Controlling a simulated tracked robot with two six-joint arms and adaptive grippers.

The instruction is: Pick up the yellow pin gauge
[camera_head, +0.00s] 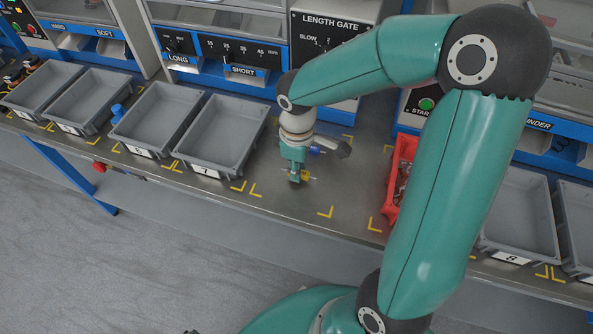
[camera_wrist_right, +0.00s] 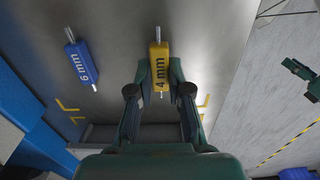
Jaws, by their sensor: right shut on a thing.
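The yellow pin gauge (camera_head: 304,176), marked 4 mm, is at the fingertips of my right gripper (camera_head: 297,172), low over the metal bench top. In the right wrist view the yellow gauge (camera_wrist_right: 159,66) lies lengthwise between the two fingers of the right gripper (camera_wrist_right: 160,72), which is shut on it. Its thin metal pin sticks out at the far end. I cannot tell whether it touches the bench. A blue pin gauge (camera_wrist_right: 80,62), marked 6 mm, lies apart to the left in that view and behind the gripper in the head view (camera_head: 315,150). My left gripper is not seen.
Grey tray 7 (camera_head: 242,168) stands left of the gripper, with more grey trays beyond. A red bin (camera_head: 393,205) stands to the right, partly behind my arm. The length gate panel (camera_head: 318,30) is behind. The bench's front edge is close; bench between gripper and red bin is clear.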

